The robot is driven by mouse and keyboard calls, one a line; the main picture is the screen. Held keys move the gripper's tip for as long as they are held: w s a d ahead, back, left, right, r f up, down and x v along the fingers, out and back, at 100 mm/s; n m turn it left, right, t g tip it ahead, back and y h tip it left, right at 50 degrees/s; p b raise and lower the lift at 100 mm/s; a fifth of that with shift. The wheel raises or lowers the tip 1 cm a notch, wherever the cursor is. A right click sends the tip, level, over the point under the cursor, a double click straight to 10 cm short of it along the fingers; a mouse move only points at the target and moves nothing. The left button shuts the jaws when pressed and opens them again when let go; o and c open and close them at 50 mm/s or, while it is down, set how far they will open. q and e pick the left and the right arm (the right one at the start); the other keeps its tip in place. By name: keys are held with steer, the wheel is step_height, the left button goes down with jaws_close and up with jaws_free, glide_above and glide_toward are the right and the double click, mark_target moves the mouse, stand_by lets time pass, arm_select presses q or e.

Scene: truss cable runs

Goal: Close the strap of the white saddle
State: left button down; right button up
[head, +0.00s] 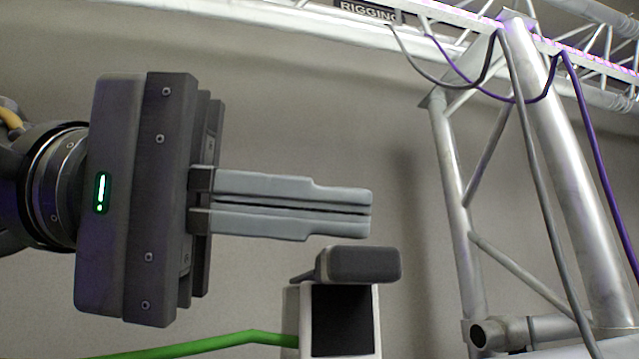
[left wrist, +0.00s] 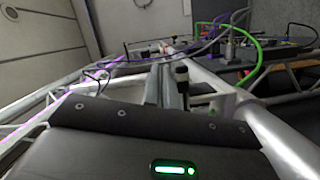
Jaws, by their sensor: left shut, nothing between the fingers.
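The white saddle (head: 369,345) stands at the bottom middle of the head view, with a dark opening in its face. Its dark grey strap (head: 360,264) shows as a rounded block at the saddle's top, with a thin part reaching left. I cannot tell whether it is latched. A green cable (head: 210,344) runs from the lower left to the saddle's left side. My left gripper (head: 368,210) is shut and empty, its fingers pointing right, just above the strap in the picture with a visible gap. Its fingers (left wrist: 166,88) also show in the left wrist view. My right gripper is out of view.
A metal truss tower (head: 565,190) stands at the right, with a grey cable (head: 535,165) and a purple cable (head: 597,150) hanging by it. A truss beam with a "RIGGING" sign (head: 368,10) crosses the top. The space between gripper and tower looks clear.

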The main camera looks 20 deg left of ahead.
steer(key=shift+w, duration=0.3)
arm_select(q)
steer(key=b+v, duration=0.2)
steer(key=v, duration=0.5)
steer(key=shift+a+b, duration=0.25)
steer(key=shift+b, duration=0.1)
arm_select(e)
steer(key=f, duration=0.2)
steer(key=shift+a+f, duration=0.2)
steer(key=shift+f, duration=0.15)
arm_select(q)
steer(key=shift+d, duration=0.15)
steer(key=p+x, duration=0.2)
steer(key=x, duration=0.5)
steer(key=shift+r+n+p, duration=0.25)
steer(key=shift+n+p, duration=0.05)
steer(key=shift+p, duration=0.05)
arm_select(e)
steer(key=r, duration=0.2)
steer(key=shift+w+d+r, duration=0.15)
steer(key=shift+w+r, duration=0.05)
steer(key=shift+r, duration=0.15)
